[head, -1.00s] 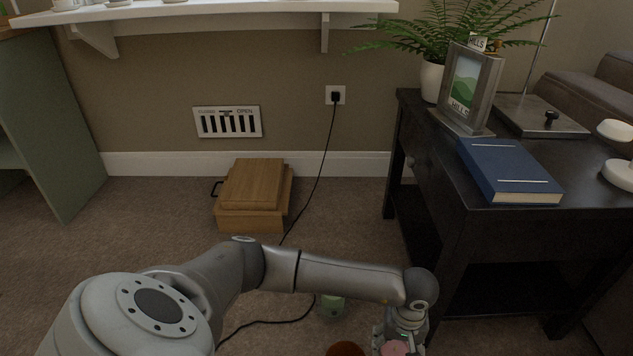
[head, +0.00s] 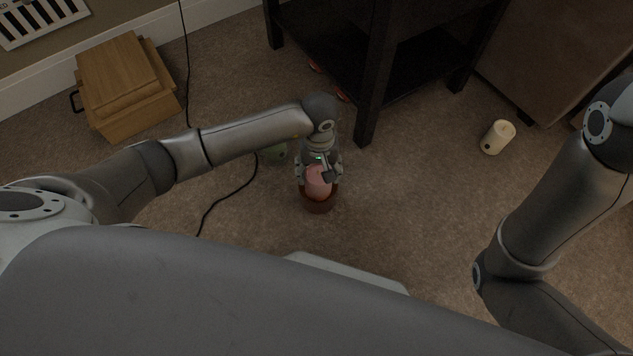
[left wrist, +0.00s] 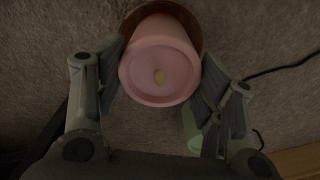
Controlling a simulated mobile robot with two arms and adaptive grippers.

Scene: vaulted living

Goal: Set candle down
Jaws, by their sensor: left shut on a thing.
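A pink candle (head: 318,183) with a small yellowish spot on its end is between the fingers of my left gripper (head: 319,175), which is shut on it. In the left wrist view the candle (left wrist: 155,75) fills the gap between the two fingers. A reddish-brown round pot (head: 319,206) is directly beyond the candle, and its rim (left wrist: 190,15) also shows in the left wrist view. I cannot tell whether the candle is inside the pot or just above it. My right arm comes in from the right, but its gripper is out of view.
A green object (head: 276,152) is on the carpet behind my left forearm. A cream cylinder (head: 499,138) lies at the right. A wooden box (head: 125,80) stands at the left, a dark table (head: 375,75) at the back. A black cable (head: 222,196) crosses the floor.

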